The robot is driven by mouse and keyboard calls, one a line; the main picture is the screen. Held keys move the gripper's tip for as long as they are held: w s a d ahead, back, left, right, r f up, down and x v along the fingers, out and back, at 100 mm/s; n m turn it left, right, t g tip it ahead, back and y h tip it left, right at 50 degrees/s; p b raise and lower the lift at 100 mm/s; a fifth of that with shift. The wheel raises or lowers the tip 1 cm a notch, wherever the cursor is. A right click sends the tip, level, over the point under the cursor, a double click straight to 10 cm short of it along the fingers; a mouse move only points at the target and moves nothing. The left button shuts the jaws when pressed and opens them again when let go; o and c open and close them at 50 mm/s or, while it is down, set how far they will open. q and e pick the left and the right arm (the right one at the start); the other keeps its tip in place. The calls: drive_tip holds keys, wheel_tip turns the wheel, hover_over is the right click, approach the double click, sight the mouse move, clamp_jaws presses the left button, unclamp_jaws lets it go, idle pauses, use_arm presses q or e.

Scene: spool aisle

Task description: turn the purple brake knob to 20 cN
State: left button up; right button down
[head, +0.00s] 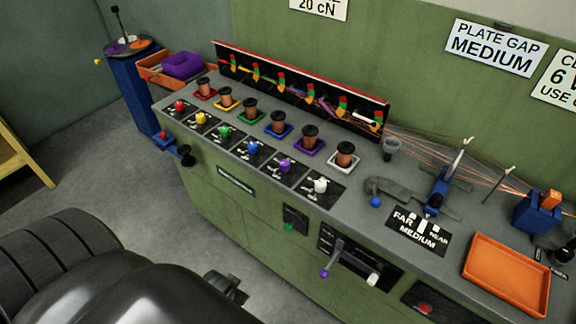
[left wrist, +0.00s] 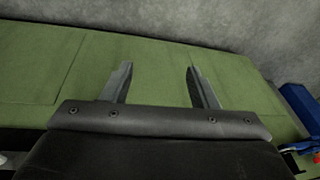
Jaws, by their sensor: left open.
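The purple brake knob (head: 285,164) stands on a black plate with white markings on the bench's front part, between the blue knob (head: 252,148) and the white knob (head: 320,185). The markings are too small to read, so its setting cannot be told. A spool on a purple base (head: 308,139) stands behind it. My left gripper (left wrist: 160,82) is open and empty in the left wrist view, with green cabinet panels behind its fingers. The purple knob cannot be made out in that view. My right gripper is not seen.
Red (head: 179,106), yellow (head: 200,118) and green (head: 224,132) knobs line up to the left. A lever panel (head: 358,263) is on the cabinet front, and an orange tray (head: 507,275) lies at the right. A wall sign (head: 318,7) reads 20 cN. The floor at left is partly clear.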

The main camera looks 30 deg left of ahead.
use_arm(q)
drive_tip(key=w+r+n+p, duration=0.1)
drive_tip(key=w+r, duration=0.5)
drive_tip(key=r, duration=0.8)
drive_tip(key=w+a+r+n+g, duration=0.1)
drive_tip(key=w+a+r+n, duration=0.2)
drive_tip(key=w, duration=0.7)
drive_tip(key=w+r+n+g, duration=0.15)
drive_tip(key=w+r, duration=0.35)
drive_tip(key=w, duration=0.5)
drive_tip(key=w+a+r+n+h, duration=0.1)
drive_tip(key=w+a+r+n, duration=0.15)
drive_tip(key=w+r, duration=0.35)
drive_tip(key=w+a+r+n, duration=0.1)
drive_tip(key=w+r+n, duration=0.2)
drive_tip(key=w+r, duration=0.3)
drive_tip(key=b, duration=0.5)
approach(285, 163)
drive_tip(key=f, duration=0.4)
drive_tip(key=f+p, duration=0.1)
drive_tip(key=f, duration=0.4)
drive_tip(key=shift+a+f, duration=0.2)
drive_tip(key=shift+c, duration=0.3)
drive_tip(key=shift+p, duration=0.35)
drive_tip(key=c, duration=0.9)
